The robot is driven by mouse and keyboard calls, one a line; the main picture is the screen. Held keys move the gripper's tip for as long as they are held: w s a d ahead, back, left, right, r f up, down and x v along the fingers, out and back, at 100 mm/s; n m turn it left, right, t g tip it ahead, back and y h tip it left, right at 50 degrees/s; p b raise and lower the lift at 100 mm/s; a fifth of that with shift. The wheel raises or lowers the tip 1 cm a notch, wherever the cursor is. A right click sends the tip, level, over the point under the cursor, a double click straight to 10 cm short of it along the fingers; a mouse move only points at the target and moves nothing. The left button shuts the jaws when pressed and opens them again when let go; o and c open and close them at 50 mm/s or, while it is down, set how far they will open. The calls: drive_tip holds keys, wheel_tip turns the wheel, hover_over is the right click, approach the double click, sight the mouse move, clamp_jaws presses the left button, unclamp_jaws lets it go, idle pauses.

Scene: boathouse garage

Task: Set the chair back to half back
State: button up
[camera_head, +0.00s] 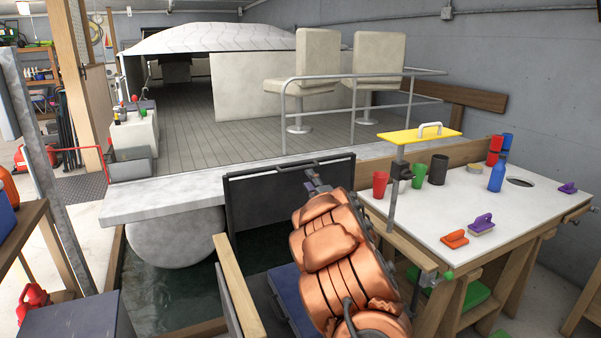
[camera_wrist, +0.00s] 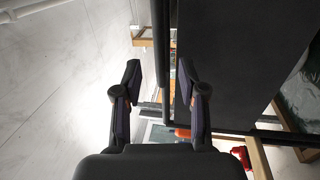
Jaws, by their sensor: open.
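The chair has a dark back panel (camera_head: 255,198) in a dark frame, wooden armrests (camera_head: 240,290) and a blue seat (camera_head: 297,303). The back looks close to upright in the head view; its exact tilt is hard to tell. My gripper (camera_head: 318,183) is at the back's top edge, right of its middle. In the wrist view my gripper (camera_wrist: 160,88) is open, with its fingers either side of the line of a dark bar (camera_wrist: 161,60) along the edge of the back panel (camera_wrist: 235,55). Contact cannot be told. My arm hides part of the chair's right side.
A white-topped workbench (camera_head: 440,215) with cups, a blue bottle (camera_head: 497,177) and a yellow board (camera_head: 420,136) stands close on the right. A boat deck (camera_head: 225,140) with two cream seats lies behind. Water (camera_head: 165,285) shows below the chair's left side.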

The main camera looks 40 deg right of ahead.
sight(300, 169)
drive_tip(key=shift+p+x, duration=0.3)
drive_tip(key=shift+x, duration=0.85)
drive_tip(key=shift+p+x, duration=0.5)
drive_tip(key=shift+x, duration=2.3)
drive_tip(key=shift+c, duration=0.3)
drive_tip(key=shift+a, duration=0.1)
clamp_jaws()
